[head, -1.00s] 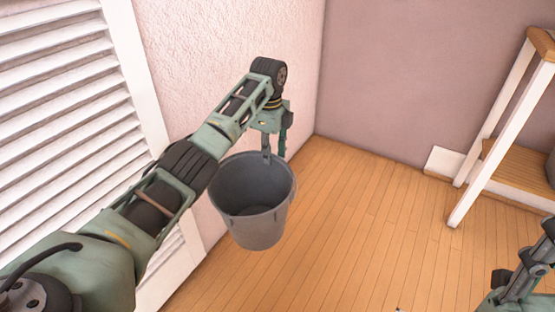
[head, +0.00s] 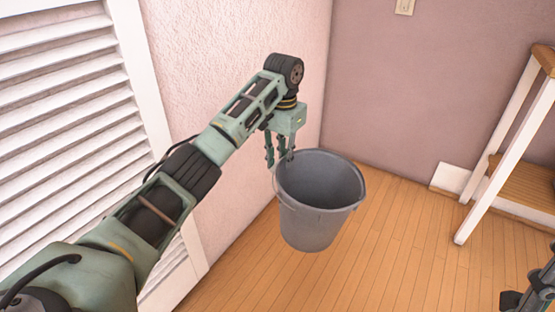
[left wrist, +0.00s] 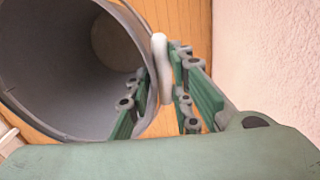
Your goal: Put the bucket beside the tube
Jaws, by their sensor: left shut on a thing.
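The grey bucket (head: 312,225) hangs from my left gripper (head: 278,155) in the head view, mouth up and slightly tilted, apparently above the floor. The gripper is shut at the bucket's left rim. In the left wrist view the bucket's open mouth (left wrist: 60,60) fills the upper left. A pale piece at its rim (left wrist: 161,68) sits between the fingers (left wrist: 160,100), one finger in front of the mouth and one outside. I see no tube in these views.
The wooden floor (head: 400,250) is bare below and right of the bucket. A white-legged wooden stand (head: 512,130) is at the right, with a white panel (head: 449,179) by the back wall. A louvred white shutter (head: 70,110) and pink wall (head: 235,50) border the left.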

